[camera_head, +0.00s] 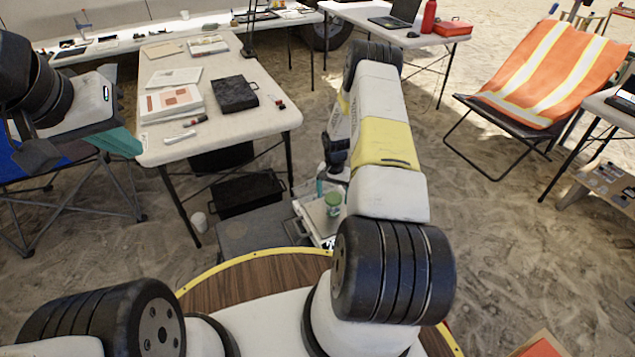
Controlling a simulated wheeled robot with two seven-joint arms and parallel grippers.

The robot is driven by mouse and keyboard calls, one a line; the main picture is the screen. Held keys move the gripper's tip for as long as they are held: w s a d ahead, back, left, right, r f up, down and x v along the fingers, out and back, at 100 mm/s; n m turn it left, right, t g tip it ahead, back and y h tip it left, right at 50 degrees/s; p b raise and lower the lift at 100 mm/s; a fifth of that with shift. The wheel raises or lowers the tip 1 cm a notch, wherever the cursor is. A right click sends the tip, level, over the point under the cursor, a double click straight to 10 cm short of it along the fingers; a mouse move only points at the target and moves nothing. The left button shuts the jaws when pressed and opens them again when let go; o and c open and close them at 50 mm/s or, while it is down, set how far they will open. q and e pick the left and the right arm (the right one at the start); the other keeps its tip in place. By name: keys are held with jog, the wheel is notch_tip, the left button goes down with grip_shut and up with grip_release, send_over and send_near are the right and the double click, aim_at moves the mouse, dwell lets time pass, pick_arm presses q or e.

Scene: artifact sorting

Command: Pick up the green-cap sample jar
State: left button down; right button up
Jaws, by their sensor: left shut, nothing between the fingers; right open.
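The green-cap sample jar (333,202) stands upright on a light tray (312,214) on a low surface, just in front of my base. My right gripper (334,168) is open, directly behind and above the jar in the picture; a gap seems to show between them, and the jar is not held. My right forearm hides part of the area to the right of the jar. My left gripper (38,153) is at the far left edge, shut and empty, far from the jar and partly hidden by my arm.
A white folding table (230,143) holds papers, a black case (235,94) and small tools. Dark crates (248,194) sit on the sand under and beside it. An orange striped chair (545,75) stands at right. Open sand lies right of my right arm.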

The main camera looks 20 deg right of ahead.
notch_tip(320, 180, down, 5)
jog(key=shift+w+d+f, duration=0.1)
jog(key=shift+w+d, duration=0.05)
jog(key=shift+c, duration=0.4)
